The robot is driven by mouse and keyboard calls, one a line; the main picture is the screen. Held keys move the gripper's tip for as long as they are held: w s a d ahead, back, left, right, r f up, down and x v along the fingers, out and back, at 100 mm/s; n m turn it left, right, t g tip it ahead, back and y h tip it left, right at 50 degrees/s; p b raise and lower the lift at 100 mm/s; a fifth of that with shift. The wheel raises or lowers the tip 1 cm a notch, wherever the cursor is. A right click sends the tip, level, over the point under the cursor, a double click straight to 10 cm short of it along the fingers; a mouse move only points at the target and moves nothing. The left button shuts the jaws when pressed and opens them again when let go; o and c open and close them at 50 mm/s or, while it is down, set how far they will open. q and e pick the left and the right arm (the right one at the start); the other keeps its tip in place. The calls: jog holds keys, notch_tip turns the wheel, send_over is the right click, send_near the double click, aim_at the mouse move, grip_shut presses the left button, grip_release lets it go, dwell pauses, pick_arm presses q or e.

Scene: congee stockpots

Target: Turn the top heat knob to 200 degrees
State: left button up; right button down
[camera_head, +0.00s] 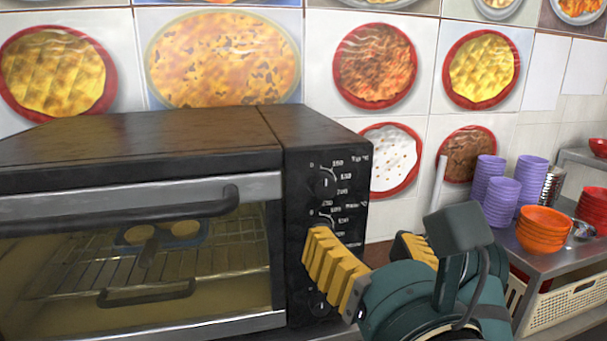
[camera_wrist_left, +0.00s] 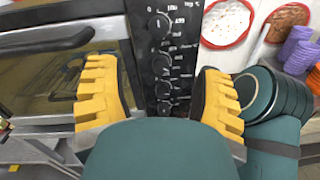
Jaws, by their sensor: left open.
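The toaster oven (camera_head: 135,150) stands at the left with its dark control panel on its right side. The top heat knob (camera_head: 325,186) is the uppermost dial on that panel, with white scale marks around it. It also shows in the left wrist view (camera_wrist_left: 160,25), ahead of the fingers. Its exact setting is too small to read. My left gripper (camera_head: 376,256) has yellow fingers spread wide, with nothing between them. It is in front of the lower panel, below the top knob, and hides part of the lower dials. My right gripper is not in view.
The oven door handle (camera_head: 120,212) sticks out left of the panel. A metal counter (camera_head: 560,262) at the right holds purple cups (camera_head: 490,185), orange bowls (camera_head: 543,228) and red bowls (camera_head: 594,205). A tiled wall with food pictures stands behind.

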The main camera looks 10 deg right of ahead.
aim_at(326, 189)
pick_arm(q)
jog(key=w+p, duration=0.2)
jog(key=w, duration=1.1)
jog(key=shift+w+r+p, duration=0.15)
jog(key=shift+p, duration=0.15)
jog(key=shift+o, duration=0.2)
grip_shut()
